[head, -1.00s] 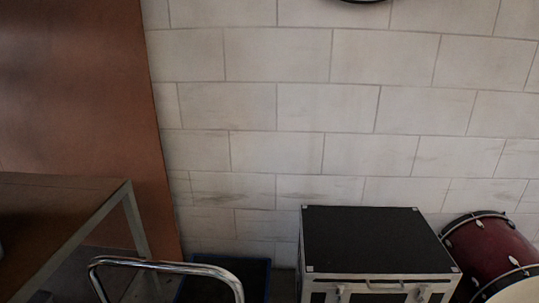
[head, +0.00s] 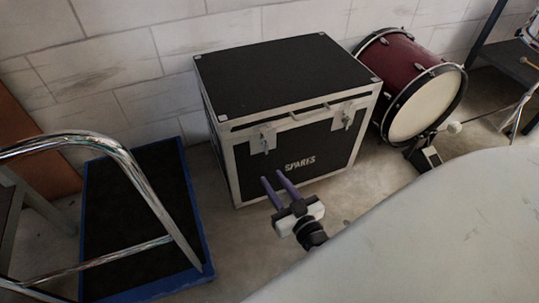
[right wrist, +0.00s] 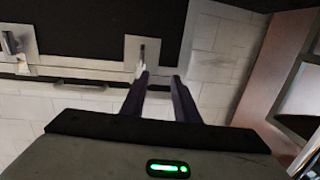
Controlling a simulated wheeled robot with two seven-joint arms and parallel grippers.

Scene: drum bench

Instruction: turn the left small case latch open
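A black case with metal edges and the word SPARES (head: 326,140) stands on the floor against the wall. Its left latch (head: 263,138) is a small metal plate with a catch on the front, below the lid seam. It also shows in the right wrist view (right wrist: 140,55), where the case appears upside down. The right latch (head: 347,117) is further along the same front. My right gripper (head: 272,179) is in front of and below the left latch. Its two purple fingers are apart with nothing between them. In the right wrist view, the fingertips (right wrist: 160,76) are close to the latch; contact cannot be told.
A carry handle (head: 308,112) is between the latches. A red bass drum (head: 408,75) with a pedal (head: 424,155) stands right of the case. A blue-edged dark platform (head: 205,235) and chrome rail (head: 125,160) are at left. A pale surface (head: 440,235) fills the lower right.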

